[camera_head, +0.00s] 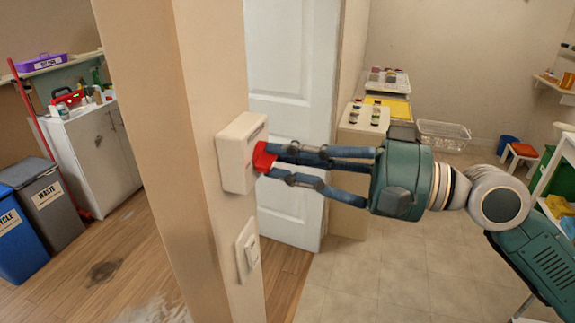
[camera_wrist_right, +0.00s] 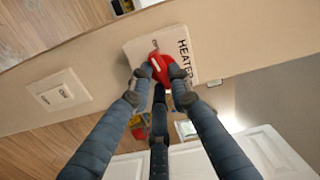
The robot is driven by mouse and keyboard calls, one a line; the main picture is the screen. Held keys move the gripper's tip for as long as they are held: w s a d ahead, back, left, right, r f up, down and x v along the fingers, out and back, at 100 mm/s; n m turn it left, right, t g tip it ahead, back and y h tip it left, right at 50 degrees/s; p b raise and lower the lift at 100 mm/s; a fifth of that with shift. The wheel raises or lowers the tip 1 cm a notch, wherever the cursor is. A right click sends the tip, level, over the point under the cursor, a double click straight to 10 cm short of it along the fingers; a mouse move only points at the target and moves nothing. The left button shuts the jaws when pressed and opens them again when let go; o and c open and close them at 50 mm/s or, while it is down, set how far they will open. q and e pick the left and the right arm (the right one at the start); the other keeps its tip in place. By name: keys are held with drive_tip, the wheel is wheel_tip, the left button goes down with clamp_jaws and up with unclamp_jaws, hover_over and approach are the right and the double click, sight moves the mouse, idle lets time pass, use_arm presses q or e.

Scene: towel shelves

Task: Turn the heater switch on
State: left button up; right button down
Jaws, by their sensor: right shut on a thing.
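The heater switch box (camera_head: 235,160) is a white box on the end of a wall, with a red lever (camera_head: 262,157) on its front. In the right wrist view the box (camera_wrist_right: 188,62) carries the word "HEATER", and the red lever (camera_wrist_right: 157,66) stands out from it. My right gripper (camera_head: 272,158) reaches in from the right with its fingertips at the lever. In the right wrist view the fingers (camera_wrist_right: 160,75) are closed on the lever, which they partly cover. The lever's exact setting is hard to tell. My left gripper is not in view.
A white wall switch (camera_head: 247,249) sits just below the box. A white door (camera_head: 291,110) stands behind the gripper. A counter with trays (camera_head: 362,121) lies beyond it. Bins (camera_head: 42,195) and a grey cabinet (camera_head: 100,155) stand at left. The tiled floor is mostly clear.

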drive_tip(key=shift+w+r+n+b, duration=0.1)
drive_tip(key=shift+n+b, duration=2.1)
drive_tip(key=shift+n, duration=1.7)
drive_tip(key=shift+w+n+b, duration=0.1)
drive_tip(key=shift+n+b, duration=2.1)
drive_tip(key=shift+n, duration=1.7)
drive_tip(key=c, duration=1.6)
unclamp_jaws()
drive_tip(key=shift+r, duration=0.1)
